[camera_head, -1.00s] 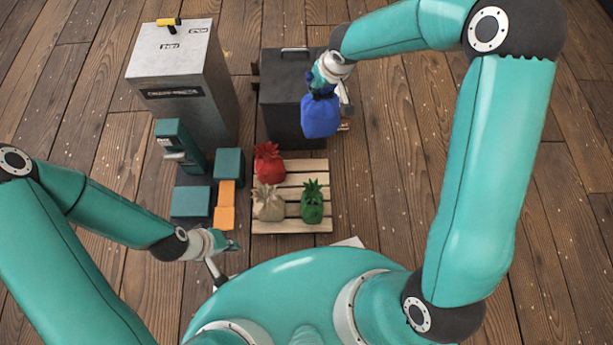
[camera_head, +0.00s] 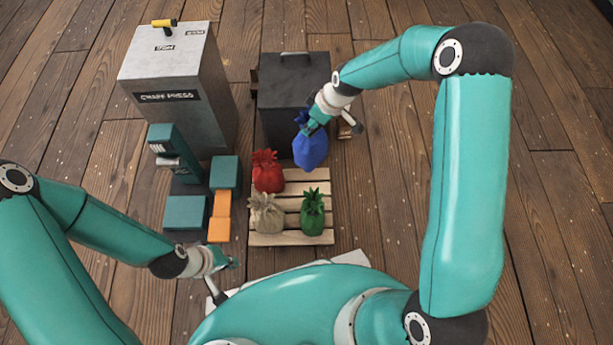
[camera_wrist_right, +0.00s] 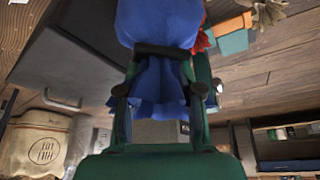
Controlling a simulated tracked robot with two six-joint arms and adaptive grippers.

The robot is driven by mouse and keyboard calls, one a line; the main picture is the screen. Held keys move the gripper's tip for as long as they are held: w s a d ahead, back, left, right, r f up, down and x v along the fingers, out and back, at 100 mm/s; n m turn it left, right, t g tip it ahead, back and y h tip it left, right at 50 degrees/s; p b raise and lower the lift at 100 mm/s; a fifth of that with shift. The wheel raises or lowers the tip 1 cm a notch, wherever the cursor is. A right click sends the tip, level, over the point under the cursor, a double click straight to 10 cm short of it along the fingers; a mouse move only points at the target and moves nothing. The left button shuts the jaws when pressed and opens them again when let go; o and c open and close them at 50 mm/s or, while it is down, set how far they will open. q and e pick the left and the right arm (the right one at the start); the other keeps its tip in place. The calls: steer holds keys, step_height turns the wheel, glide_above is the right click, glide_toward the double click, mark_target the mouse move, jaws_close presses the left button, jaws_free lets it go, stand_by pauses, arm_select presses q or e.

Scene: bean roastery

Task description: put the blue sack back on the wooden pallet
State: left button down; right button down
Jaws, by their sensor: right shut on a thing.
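The blue sack (camera_head: 310,153) hangs by its gathered neck from my right gripper (camera_head: 306,126). In the head view it appears over the far right corner of the wooden pallet (camera_head: 290,239), and I cannot tell its exact height. The right wrist view shows the sack's body (camera_wrist_right: 160,20) beyond the fingers and its neck between them. A red sack (camera_head: 267,172), a cream sack (camera_head: 266,213) and a green sack (camera_head: 313,207) stand on the pallet. My left gripper (camera_head: 229,266) is low, left of the pallet's near edge; its finger opening is unclear.
A dark lidded box (camera_head: 294,85) stands behind the pallet. A grey cabinet (camera_head: 170,60) with a yellow-handled item (camera_head: 164,24) on top is at the back left.

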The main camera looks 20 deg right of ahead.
step_height(320, 180, down, 19)
steer(key=b, duration=0.6)
steer(key=shift+f+b, duration=0.15)
steer(key=shift+b, duration=0.15)
steer(key=c, duration=0.7)
jaws_free()
steer(key=shift+f, duration=0.1)
steer(key=shift+c, duration=0.2)
steer(key=p+v, duration=0.4)
steer(key=v, duration=0.8)
steer(key=s+a+f+m+g, duration=0.1)
steer(key=s+a+m, duration=0.3)
steer(key=s, duration=0.7)
steer(key=s+a+f+m+g+y, duration=0.1)
steer(key=s+a+f+m, duration=0.3)
steer(key=s+m, duration=0.3)
steer(key=s, duration=0.5)
steer(key=shift+s+a+f+g, duration=0.25)
steer(key=shift+a+g, duration=0.05)
steer(key=shift+a, duration=0.05)
